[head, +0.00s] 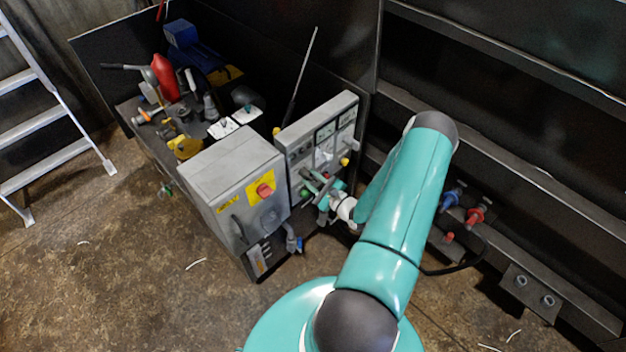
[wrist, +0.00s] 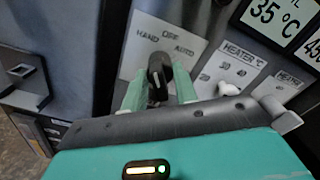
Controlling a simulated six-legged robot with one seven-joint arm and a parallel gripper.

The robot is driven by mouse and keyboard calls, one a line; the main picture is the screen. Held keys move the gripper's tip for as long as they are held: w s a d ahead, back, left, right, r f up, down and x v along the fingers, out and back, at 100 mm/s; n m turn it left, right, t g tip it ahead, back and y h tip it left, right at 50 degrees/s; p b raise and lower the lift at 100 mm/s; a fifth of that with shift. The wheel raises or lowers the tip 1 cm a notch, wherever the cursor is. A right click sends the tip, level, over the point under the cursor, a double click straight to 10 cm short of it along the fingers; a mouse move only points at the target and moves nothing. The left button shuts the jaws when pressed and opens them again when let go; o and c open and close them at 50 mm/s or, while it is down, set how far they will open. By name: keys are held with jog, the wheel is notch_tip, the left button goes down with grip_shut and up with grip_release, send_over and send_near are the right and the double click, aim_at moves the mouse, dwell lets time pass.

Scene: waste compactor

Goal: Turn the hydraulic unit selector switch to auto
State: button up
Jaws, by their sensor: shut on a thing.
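The selector switch (wrist: 158,70) is a black knob on a pale plate marked HAND, OFF and AUTO in the wrist view. HAND is at left, OFF at top and AUTO at right. The knob stands roughly upright in the picture; which mark it points to I cannot tell for sure. My gripper (wrist: 160,86) has its two pale green fingers closed on either side of the knob. In the head view my gripper (head: 323,190) is at the front of the grey control panel (head: 342,110), and the knob is hidden there.
A grey box with a red switch on yellow (head: 264,190) stands left of the panel. Heater dials (wrist: 228,88) sit right of the knob. A red canister (head: 166,78) and pump parts lie behind. Blue and red couplings (head: 474,215) are at right. Open floor lies at left.

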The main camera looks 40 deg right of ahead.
jog(key=m, duration=1.1)
jog(key=shift+a+m, duration=0.1)
jog(key=shift+m, duration=2.3)
jog(key=o, duration=0.6)
jog(key=s, duration=1.4)
jog(key=shift+d, duration=0.2)
jog(key=shift+w+r, duration=0.1)
